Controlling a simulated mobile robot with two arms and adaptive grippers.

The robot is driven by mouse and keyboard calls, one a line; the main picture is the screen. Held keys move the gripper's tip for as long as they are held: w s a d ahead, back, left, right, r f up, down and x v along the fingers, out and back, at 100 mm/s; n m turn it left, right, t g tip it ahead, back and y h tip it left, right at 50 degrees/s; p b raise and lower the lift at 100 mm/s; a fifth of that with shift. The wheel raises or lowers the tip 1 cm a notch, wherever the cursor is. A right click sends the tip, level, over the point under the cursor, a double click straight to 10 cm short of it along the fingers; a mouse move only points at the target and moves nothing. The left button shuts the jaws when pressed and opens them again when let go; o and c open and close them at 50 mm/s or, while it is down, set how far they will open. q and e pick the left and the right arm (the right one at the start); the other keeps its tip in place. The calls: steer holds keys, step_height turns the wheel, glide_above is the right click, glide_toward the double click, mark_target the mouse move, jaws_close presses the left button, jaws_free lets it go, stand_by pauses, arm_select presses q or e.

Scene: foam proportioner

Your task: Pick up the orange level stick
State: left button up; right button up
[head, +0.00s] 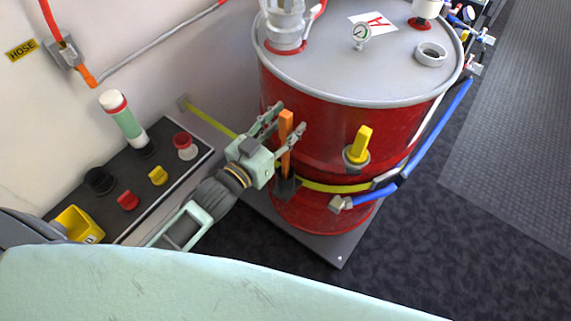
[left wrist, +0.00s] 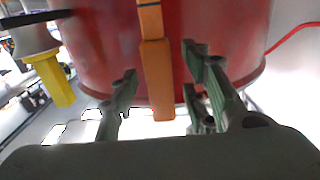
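The orange level stick (head: 286,142) stands upright against the front of the red drum (head: 330,130), its lower end at a dark holder (head: 286,187). My left gripper (head: 291,117) is open, with its fingers on either side of the stick. In the left wrist view the stick (left wrist: 157,75) runs down between the open fingers (left wrist: 160,72), with gaps visible on both sides. I cannot tell whether any finger touches it. My right gripper is not in view.
A yellow valve handle (head: 360,145) is on the drum to the right of the stick. A yellow strap (head: 335,187) and a blue hose (head: 420,150) run along the drum. A black panel (head: 130,180) with knobs and a green-white cylinder (head: 122,118) lies left.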

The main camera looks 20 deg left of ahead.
arm_select(q)
jaws_close()
stand_by(0.6)
step_height(320, 180, up, 18)
steer(key=p, duration=0.1)
stand_by(0.5)
steer(key=shift+p, duration=0.3)
step_height(320, 180, up, 12)
steer(key=p, duration=1.3)
steer(key=shift+f, duration=0.1)
